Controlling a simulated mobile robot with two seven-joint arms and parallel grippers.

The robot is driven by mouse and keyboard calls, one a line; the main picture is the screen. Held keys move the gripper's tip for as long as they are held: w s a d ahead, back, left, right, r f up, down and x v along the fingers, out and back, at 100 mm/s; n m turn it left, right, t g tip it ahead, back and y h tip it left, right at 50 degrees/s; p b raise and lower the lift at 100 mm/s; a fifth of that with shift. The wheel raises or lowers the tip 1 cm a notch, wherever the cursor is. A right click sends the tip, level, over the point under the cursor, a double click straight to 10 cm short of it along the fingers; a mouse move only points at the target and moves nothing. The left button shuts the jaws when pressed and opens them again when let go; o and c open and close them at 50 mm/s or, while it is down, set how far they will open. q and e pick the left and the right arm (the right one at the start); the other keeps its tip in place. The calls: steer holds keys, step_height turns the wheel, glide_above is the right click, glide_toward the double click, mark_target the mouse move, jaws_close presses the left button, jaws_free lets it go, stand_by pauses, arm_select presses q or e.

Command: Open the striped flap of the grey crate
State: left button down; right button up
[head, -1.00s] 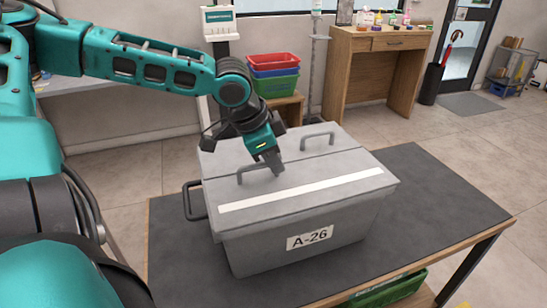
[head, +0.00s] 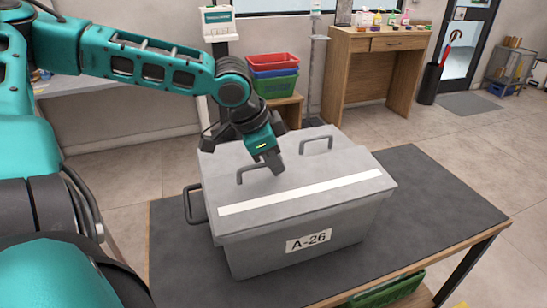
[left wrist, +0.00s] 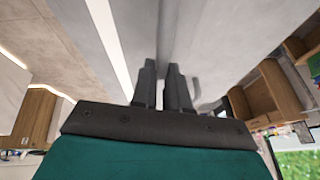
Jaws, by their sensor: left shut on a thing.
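The grey crate (head: 275,255) stands closed on the table, with an A-26 label on its front. Its near flap, the striped flap (head: 235,192), bears a white stripe (head: 300,192) and lies about flat; I see no clear gap under it. Its handle (head: 240,178) is near the seam to the plain far flap. My left gripper (head: 273,168) points down and is shut on this handle, hiding its right part. In the left wrist view the two fingers (left wrist: 162,85) are close together over the lid. My right gripper is not in view.
The plain far flap (head: 285,150) has its own handle (head: 317,140). A side handle (head: 190,205) sticks out at the crate's left. The dark tabletop (head: 440,200) is clear to the right. Stacked coloured bins (head: 275,75) and a wooden desk (head: 375,60) stand behind.

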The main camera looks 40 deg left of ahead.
arm_select(q)
steer(key=shift+s+d+r+p, duration=0.3)
steer(key=shift+d+r+p, duration=0.2)
steer(key=shift+r+p, duration=0.3)
steer(key=shift+d+r, duration=0.1)
steer(key=shift+s+d+r+p, duration=0.25)
steer(key=shift+d+r, duration=0.15)
steer(key=shift+r, duration=0.05)
steer(key=shift+s+d+r+p, duration=0.2)
steer(key=shift+d+r+p, duration=0.05)
steer(key=shift+d+r, duration=0.2)
steer(key=shift+s+d+r, duration=0.3)
steer(key=shift+d+r, duration=0.05)
steer(key=shift+d, duration=0.15)
steer(key=shift+s+d+r, duration=0.3)
steer(key=shift+d+r, duration=0.05)
steer(key=shift+d, duration=0.15)
steer(key=shift+p, duration=0.3)
